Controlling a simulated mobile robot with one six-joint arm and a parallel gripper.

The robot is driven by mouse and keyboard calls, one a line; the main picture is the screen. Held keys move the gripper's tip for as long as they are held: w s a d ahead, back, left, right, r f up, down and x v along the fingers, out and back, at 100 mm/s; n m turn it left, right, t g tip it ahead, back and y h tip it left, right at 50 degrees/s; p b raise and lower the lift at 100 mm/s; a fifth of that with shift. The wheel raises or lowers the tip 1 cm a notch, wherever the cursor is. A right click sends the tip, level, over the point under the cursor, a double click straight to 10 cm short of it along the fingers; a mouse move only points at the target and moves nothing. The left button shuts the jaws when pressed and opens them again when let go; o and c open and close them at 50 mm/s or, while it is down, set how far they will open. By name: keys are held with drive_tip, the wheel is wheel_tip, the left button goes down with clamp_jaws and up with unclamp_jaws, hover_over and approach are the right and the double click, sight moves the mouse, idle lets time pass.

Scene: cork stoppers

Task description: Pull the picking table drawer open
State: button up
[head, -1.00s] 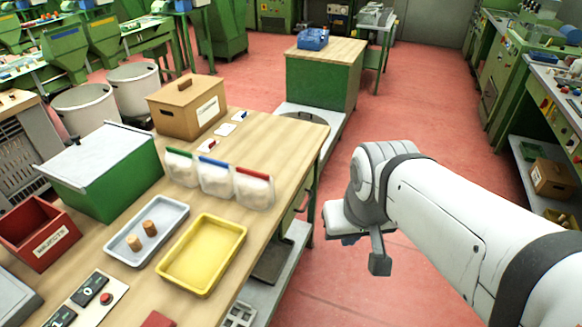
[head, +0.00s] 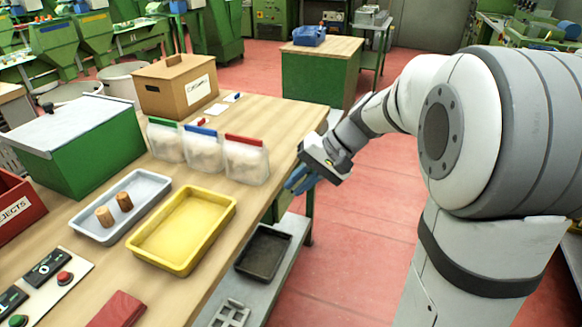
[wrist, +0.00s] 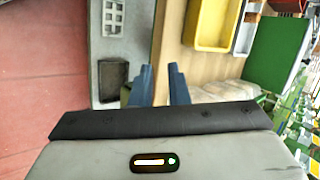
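The picking table (head: 235,185) has a pale wooden top. Below its right edge a narrow green part (head: 281,207) shows; I cannot tell whether it is the drawer front or the frame. The drawer's handle is hidden from both views. My gripper (head: 297,182) is at the table's right edge, with its blue fingers pointing toward the side under the top. In the wrist view my gripper (wrist: 160,82) shows two blue fingers apart, with a narrow gap and nothing seen between them. The table edge runs behind that gap.
On the table are a yellow tray (head: 229,222), a grey tray (head: 161,188) with two corks (head: 124,201), several clear bags (head: 246,160) and a cardboard box (head: 176,88). A lower shelf holds a black tray (head: 264,252). The red floor (head: 345,245) to the right is open.

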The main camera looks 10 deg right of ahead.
drive_tip(key=w+d+f+m+t+y+b, duration=0.1)
drive_tip(key=w+d+f+t+y+b, duration=0.15)
drive_tip(key=w+f+b, duration=0.5)
drive_tip(key=w+d+f+m+t+y+b, duration=0.15)
drive_tip(key=w+f+y+b, duration=0.3)
drive_tip(key=w+f, duration=0.5)
drive_tip(key=w+d+f+m+t+y+b, duration=0.15)
drive_tip(key=w+d+f+t+b, duration=0.35)
drive_tip(key=w+d+f+b, duration=0.55)
drive_tip(key=shift+y, duration=0.45)
drive_tip(key=shift+s+a+f+x, duration=0.1)
drive_tip(key=shift+x, duration=1.1)
drive_tip(key=shift+s+a+f+x, duration=0.1)
drive_tip(key=shift+x, duration=1.1)
drive_tip(key=shift+s+f+x, duration=0.1)
drive_tip(key=shift+x, duration=1.1)
clamp_jaws()
drive_tip(key=shift+s, duration=0.1)
